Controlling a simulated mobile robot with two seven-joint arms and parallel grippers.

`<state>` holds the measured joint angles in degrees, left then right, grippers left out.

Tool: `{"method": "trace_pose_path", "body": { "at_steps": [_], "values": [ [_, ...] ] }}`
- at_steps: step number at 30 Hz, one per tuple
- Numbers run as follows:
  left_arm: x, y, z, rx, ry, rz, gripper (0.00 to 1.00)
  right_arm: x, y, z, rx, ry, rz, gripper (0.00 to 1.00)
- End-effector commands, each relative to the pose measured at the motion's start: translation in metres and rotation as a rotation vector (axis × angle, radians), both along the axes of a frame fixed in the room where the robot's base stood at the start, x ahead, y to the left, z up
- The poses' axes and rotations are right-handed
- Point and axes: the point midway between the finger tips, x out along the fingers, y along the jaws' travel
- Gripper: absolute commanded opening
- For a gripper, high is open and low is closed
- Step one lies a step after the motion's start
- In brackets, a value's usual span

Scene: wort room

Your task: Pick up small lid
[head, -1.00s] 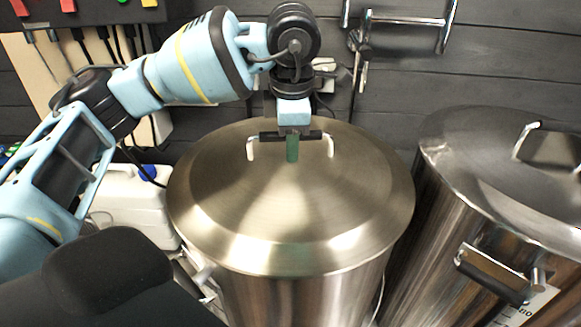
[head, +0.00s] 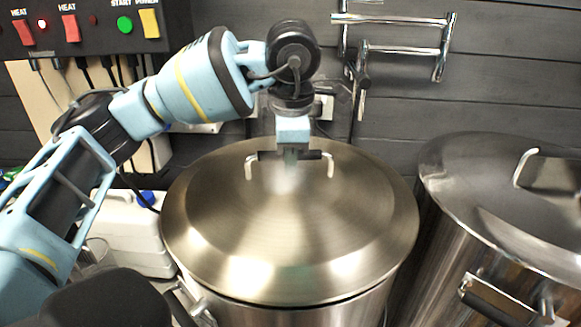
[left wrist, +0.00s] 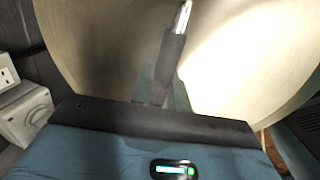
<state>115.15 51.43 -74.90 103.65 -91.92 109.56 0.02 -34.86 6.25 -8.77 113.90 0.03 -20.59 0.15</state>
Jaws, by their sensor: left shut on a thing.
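The small lid (head: 290,235) is a domed brushed-steel disc over the left steel pot (head: 300,315). A thin dark line shows under its front rim, so it looks slightly raised from the pot. My left gripper (head: 291,157) points down from above and is shut on the lid's handle, a dark grip with bright metal legs. In the left wrist view, the fingers (left wrist: 162,88) close around the dark handle (left wrist: 172,55), with the lid (left wrist: 95,45) behind. My right gripper is not in view.
A second steel pot with a lid (head: 500,180) and a side handle stands close on the right. A white jug (head: 125,232) stands left of the pot. A control panel (head: 85,25) and pipes (head: 400,50) are on the dark wall behind.

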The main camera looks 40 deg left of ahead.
Motion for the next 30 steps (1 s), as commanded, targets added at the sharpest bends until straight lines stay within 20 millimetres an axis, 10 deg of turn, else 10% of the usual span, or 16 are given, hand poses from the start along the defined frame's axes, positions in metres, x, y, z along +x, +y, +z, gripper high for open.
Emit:
{"method": "trace_pose_path", "body": {
  "at_steps": [11,30],
  "values": [
    [-0.020,-0.013,0.024,-0.001,-0.006,-0.003,0.00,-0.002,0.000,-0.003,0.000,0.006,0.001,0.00],
    [-0.120,-0.076,0.036,-0.001,-0.007,-0.002,0.00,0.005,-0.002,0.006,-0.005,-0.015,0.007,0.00]
  ]
}}
